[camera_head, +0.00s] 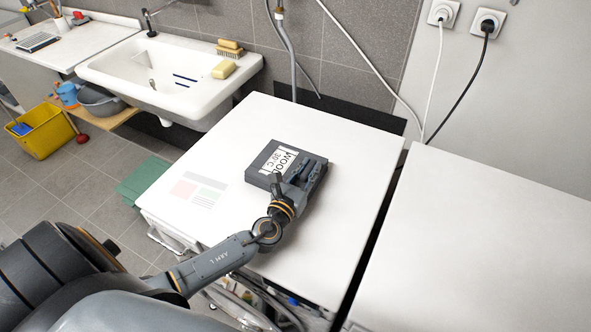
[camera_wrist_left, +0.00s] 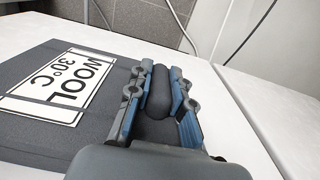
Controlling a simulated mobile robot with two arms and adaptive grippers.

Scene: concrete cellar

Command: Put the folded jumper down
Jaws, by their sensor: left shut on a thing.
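The folded jumper (camera_head: 266,163) is a flat, dark grey block with a white label reading "WOOL 30°C". It is over the middle of the white appliance top (camera_head: 330,135), level, and looks to be resting on it or very close above. It also fills the left of the left wrist view (camera_wrist_left: 35,130). My left gripper (camera_head: 308,172) is at the jumper's right side, shut on a rounded grey ridge of it, which shows between the blue-lined fingers (camera_wrist_left: 170,90). The fingers hide part of that side. My right gripper is not in view.
A printed sheet or sticker (camera_head: 198,190) lies at the top's front left. A second white top (camera_head: 480,240) stands to the right across a dark gap. A sink (camera_head: 165,75) with sponge and brushes is behind left. A yellow bucket (camera_head: 42,130) stands on the floor.

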